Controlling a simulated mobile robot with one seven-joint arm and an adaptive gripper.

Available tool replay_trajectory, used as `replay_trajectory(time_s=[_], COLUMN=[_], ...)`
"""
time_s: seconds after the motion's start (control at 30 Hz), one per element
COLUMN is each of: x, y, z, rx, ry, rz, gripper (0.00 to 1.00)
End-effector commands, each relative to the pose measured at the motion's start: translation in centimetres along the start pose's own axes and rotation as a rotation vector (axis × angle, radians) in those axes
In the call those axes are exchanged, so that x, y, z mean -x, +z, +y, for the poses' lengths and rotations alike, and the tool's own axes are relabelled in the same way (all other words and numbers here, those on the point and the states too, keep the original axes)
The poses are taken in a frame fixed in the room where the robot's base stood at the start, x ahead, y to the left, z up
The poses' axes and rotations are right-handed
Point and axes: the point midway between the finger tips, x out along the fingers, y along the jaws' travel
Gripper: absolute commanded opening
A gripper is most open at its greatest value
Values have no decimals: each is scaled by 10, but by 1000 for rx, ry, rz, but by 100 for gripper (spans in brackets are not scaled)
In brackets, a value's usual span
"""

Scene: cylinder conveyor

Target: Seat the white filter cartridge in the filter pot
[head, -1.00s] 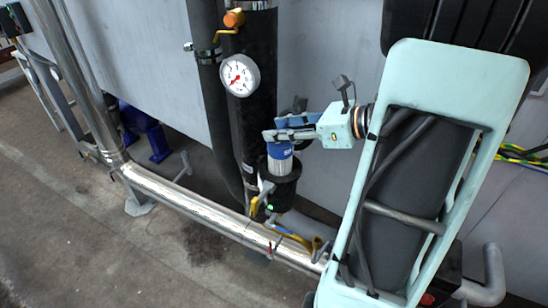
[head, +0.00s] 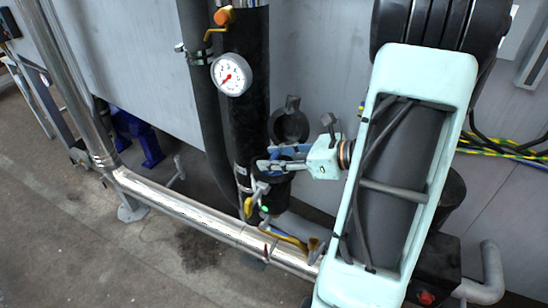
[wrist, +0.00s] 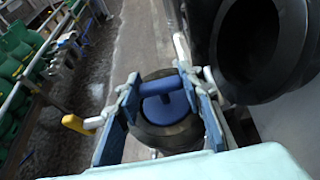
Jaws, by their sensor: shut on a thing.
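The filter pot (head: 270,192) is a black upright cup beside the dark vertical pipe in the head view. It also shows in the wrist view (wrist: 165,136). The cartridge's blue top with its crossbar (wrist: 166,104) is inside the pot's mouth in the wrist view. Its white body is hidden, and I cannot tell how deep it sits. My gripper (head: 281,160) is over the pot's mouth. In the wrist view my gripper (wrist: 167,90) has a blue-and-grey finger on each side of the crossbar, shut on the cartridge.
An open round black lid (head: 290,124) stands behind the pot, close to my gripper's right in the wrist view (wrist: 262,50). A pressure gauge (head: 231,75) and a yellow-handled valve (head: 253,198) are nearby. A shiny pipe (head: 200,217) runs low in front.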

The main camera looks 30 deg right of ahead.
Motion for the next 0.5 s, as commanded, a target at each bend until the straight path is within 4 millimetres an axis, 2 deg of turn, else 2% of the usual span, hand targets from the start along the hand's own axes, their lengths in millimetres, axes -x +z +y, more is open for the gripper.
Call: replay_trajectory(time_s=[0.03, 0.07, 0.2, 0.5], x=[-1, -1, -1, 0], y=[-3, -3, -2, -1], z=[0, 0, 0, 0], rx=[0, 0, 0, 0], ry=[0, 0, 0, 0], rz=[-1, 0, 0, 0], gripper=[0, 36, 51, 52])
